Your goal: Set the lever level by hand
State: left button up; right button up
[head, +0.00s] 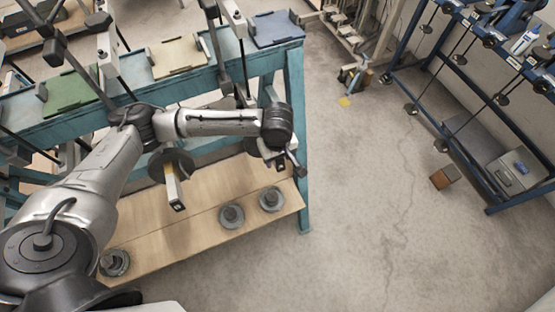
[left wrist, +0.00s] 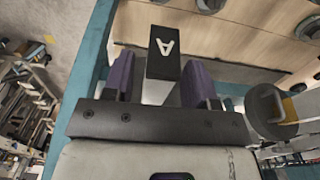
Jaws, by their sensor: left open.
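In the head view my left gripper (head: 284,163) is at the right end of the teal frame, partly hidden by my wrist. A second lever (head: 174,190), pale with a black end, hangs down beside a grey disc to the left. My right gripper is not in view.
The teal frame (head: 294,80) carries green, tan and blue plates on top. Round grey weights (head: 232,215) lie on its wooden lower shelf (head: 190,240). A blue rack (head: 445,130) stands at the right, with a small brown box (head: 444,177) beside it. The floor between is clear.

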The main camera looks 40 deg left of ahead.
pick_arm(q)
jog(key=shift+f, duration=1.1)
jog(key=shift+c, duration=0.4)
grip_shut()
